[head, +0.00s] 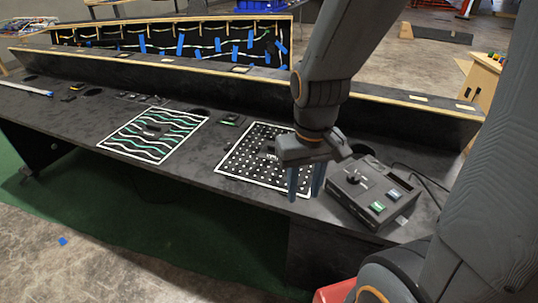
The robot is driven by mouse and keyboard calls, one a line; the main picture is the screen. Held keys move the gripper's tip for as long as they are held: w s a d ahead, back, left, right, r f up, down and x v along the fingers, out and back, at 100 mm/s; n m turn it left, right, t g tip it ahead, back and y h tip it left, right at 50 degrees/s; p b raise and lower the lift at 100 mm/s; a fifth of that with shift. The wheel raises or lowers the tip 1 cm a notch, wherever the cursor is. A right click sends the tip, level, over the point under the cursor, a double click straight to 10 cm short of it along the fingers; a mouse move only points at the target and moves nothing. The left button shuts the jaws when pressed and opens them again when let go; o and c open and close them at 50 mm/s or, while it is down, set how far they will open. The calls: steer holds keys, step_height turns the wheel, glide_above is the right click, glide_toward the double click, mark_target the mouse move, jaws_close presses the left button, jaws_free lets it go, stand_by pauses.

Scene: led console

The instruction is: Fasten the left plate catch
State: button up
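The left plate (152,149) lies on the black console top, with a white border and wavy white and green lines. A small dark part with a pale label (153,132) sits near its middle. Whether this is the catch, and whether it is fastened, I cannot tell at this size. The right plate (236,175) has a white border and white dots, and my arm covers its right side. My gripper (305,193) points down at the right plate's front right corner, well right of the left plate. Its two blue-grey fingers are apart with nothing visible between them.
A dark control box (372,192) with a knob and lit green buttons stands just right of my gripper. A long raised black ledge (180,74) runs behind the plates. Small dark parts (140,98) lie behind the left plate. The console top between the plates is mostly clear.

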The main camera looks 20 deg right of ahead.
steer(key=shift+c, duration=0.7)
steer(key=m+p, duration=0.4)
steer(key=m, duration=0.3)
glide_above(229, 143)
step_height(229, 143, down, 4)
steer(key=shift+r, duration=0.1)
steer(key=shift+f+p, duration=0.8)
steer(key=shift+f, duration=2.75)
jaws_close()
